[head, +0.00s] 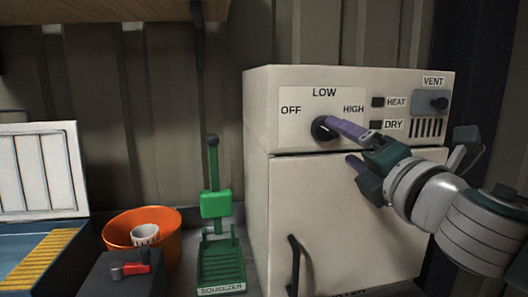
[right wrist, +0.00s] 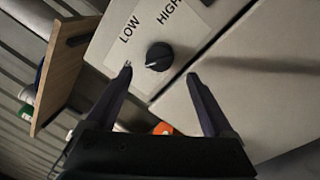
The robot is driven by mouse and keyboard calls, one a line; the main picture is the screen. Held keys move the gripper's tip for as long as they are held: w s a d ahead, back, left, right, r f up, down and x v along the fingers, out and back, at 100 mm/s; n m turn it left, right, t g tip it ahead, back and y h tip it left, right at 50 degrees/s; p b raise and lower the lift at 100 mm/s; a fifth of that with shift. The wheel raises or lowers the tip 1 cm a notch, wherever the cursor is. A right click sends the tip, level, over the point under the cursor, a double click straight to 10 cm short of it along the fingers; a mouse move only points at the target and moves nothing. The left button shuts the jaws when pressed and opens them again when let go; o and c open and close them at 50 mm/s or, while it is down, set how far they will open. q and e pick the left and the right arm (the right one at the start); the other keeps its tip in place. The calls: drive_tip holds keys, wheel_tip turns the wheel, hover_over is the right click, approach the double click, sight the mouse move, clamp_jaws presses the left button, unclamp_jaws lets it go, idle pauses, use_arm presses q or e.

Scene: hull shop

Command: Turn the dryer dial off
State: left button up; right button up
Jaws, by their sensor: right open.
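The dryer (head: 345,215) is a cream box with a dial panel at its top front. Its dial (head: 321,129) is a round black knob below the labels OFF, LOW and HIGH. In the right wrist view the dial (right wrist: 160,56) has a pale mark toward its left side; I cannot tell its exact setting. My right gripper (head: 340,140) is open in front of the panel, with its upper finger overlapping the dial's right edge in the head view. In the right wrist view the gripper's fingertips (right wrist: 160,75) are apart, on either side of the dial and slightly below it, with nothing between them. My left gripper is out of view.
HEAT and DRY buttons (head: 377,102) and a VENT control (head: 438,103) lie right of the dial. A dark door handle (head: 293,265) sticks out below.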

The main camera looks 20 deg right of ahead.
drive_tip(key=shift+s+a+f+b, duration=0.1)
drive_tip(key=shift+s+a+b, duration=0.1)
drive_tip(key=shift+s, duration=0.9)
drive_tip(key=shift+s+a+f+b, duration=0.1)
drive_tip(key=shift+s+a, duration=0.05)
drive_tip(key=shift+s, duration=0.9)
drive_tip(key=s+a+f+m+g, duration=0.3)
drive_tip(key=s+f+m+g, duration=0.8)
drive_tip(key=f+m, duration=0.45)
drive_tip(key=s+a+f+m+g+y, duration=0.25)
drive_tip(key=s+a+m, duration=0.35)
drive_tip(key=s, duration=0.4)
wheel_tip(320, 180, up, 28)
drive_tip(key=s+a+g+p, duration=0.1)
drive_tip(key=s+a+p, duration=0.1)
drive_tip(key=p, duration=2.7)
drive_tip(key=shift+a+n+g+y, duration=0.35)
drive_tip(key=shift+a+y, duration=0.1)
